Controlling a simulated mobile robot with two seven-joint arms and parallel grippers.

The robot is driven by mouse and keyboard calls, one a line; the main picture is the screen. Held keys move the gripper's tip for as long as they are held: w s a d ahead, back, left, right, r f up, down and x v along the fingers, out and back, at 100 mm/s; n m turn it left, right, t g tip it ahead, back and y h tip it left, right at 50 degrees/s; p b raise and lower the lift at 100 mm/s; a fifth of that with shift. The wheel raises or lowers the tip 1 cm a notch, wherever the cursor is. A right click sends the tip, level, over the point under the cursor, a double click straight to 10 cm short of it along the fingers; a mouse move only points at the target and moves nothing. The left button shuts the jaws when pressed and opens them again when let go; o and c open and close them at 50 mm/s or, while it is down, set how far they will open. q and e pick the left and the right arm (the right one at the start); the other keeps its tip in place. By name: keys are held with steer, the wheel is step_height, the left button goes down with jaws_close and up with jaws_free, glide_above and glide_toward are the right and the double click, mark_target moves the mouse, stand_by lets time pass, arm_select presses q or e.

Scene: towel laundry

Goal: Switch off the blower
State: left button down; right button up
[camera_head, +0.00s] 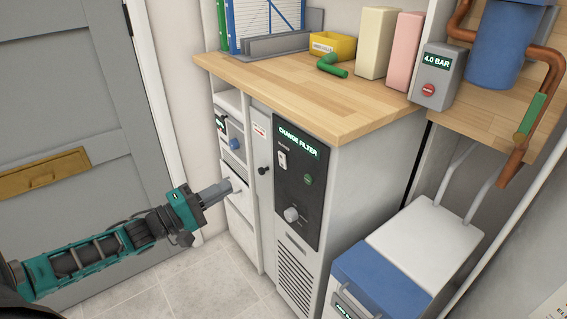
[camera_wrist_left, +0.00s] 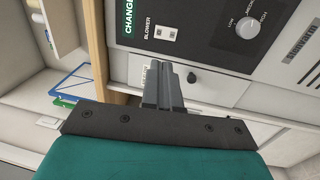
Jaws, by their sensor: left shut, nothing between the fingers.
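The blower switch (camera_head: 282,160) is a small white rocker on the black control panel (camera_head: 289,185), below a lit "CHANGE FILTER" display (camera_head: 299,141). In the left wrist view the switch (camera_wrist_left: 167,34) sits beside the word "BLOWER"; I cannot tell which side is pressed. My left gripper (camera_head: 229,187) is shut and empty, left of the panel and apart from the switch. In the left wrist view its fingertips (camera_wrist_left: 161,68) show just below the switch in the picture, over the pale strip beside the panel. My right gripper is not in view.
A round dial (camera_head: 291,214) is low on the panel, with a green button (camera_head: 307,179) above it. A black knob (camera_head: 264,170) sticks out left of the panel. The wooden worktop (camera_head: 300,90) overhangs the cabinet. The floor (camera_head: 195,278) in front is clear.

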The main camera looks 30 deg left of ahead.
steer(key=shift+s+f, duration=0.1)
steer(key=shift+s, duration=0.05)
arm_select(q)
steer(key=b, duration=0.4)
glide_toward(281, 157)
steer(key=x, duration=0.5)
steer(key=shift+w, duration=0.2)
steer(key=shift+x, duration=0.8)
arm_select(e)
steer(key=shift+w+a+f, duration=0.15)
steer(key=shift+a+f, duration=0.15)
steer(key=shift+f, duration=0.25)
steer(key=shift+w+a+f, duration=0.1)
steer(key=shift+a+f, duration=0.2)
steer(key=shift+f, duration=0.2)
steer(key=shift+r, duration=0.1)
